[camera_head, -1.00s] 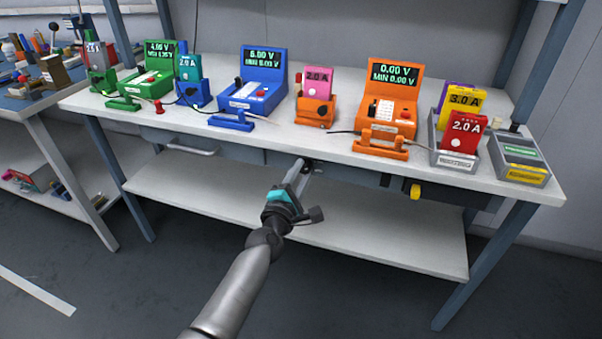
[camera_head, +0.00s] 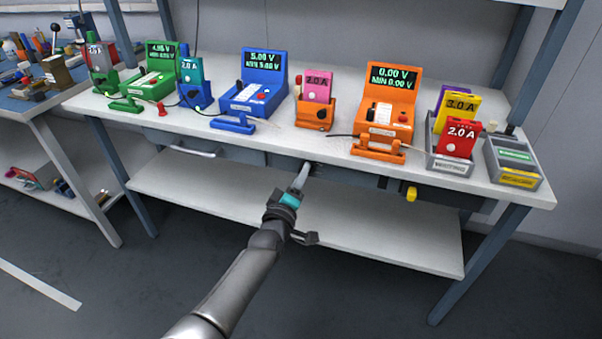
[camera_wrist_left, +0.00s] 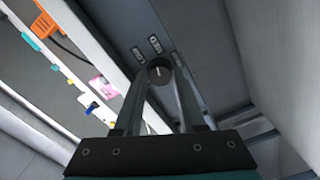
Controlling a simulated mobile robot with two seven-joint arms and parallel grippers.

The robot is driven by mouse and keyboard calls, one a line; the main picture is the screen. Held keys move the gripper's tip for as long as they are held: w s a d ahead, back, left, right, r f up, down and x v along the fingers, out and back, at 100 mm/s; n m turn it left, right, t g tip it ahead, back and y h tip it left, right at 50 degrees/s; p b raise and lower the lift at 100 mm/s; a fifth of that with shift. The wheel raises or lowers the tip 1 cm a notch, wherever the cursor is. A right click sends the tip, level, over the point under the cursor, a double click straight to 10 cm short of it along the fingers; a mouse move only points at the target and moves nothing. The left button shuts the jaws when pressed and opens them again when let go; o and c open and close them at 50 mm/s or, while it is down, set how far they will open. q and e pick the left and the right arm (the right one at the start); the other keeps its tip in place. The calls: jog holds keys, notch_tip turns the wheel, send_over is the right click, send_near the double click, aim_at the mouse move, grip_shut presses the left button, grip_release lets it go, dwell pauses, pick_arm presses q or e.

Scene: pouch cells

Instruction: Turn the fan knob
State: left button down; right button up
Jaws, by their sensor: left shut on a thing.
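The fan knob (camera_wrist_left: 159,73) is a dark round knob with a light mark on its face, on the grey panel under the bench top. In the left wrist view the two fingers of my left gripper (camera_wrist_left: 160,80) stand on either side of it, shut on it. In the head view my left gripper (camera_head: 305,169) reaches up to the bench's front edge, and its fingers hide the knob there. My right gripper is not in view.
The white bench top (camera_head: 290,142) carries green, blue and orange (camera_head: 388,115) testers with displays, and a grey tray (camera_head: 452,165) of coloured cells. A yellow knob (camera_head: 411,194) sticks out below the front edge at right. A lower shelf (camera_head: 390,235) lies beneath, mostly clear.

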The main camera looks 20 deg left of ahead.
pick_arm(q)
jog(key=shift+m+p, duration=0.35)
jog(key=shift+m, duration=0.85)
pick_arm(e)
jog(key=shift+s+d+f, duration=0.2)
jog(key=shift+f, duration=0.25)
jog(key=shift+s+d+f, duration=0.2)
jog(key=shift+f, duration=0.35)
pick_arm(q)
jog(key=c, duration=0.5)
grip_release()
jog(key=s+p, duration=0.5)
jog(key=s, duration=1)
jog(key=shift+a, duration=0.3)
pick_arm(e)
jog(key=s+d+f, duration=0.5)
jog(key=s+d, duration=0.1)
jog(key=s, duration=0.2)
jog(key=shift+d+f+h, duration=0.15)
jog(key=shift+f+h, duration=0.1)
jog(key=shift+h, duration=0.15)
pick_arm(q)
jog(key=shift+s+f, duration=0.1)
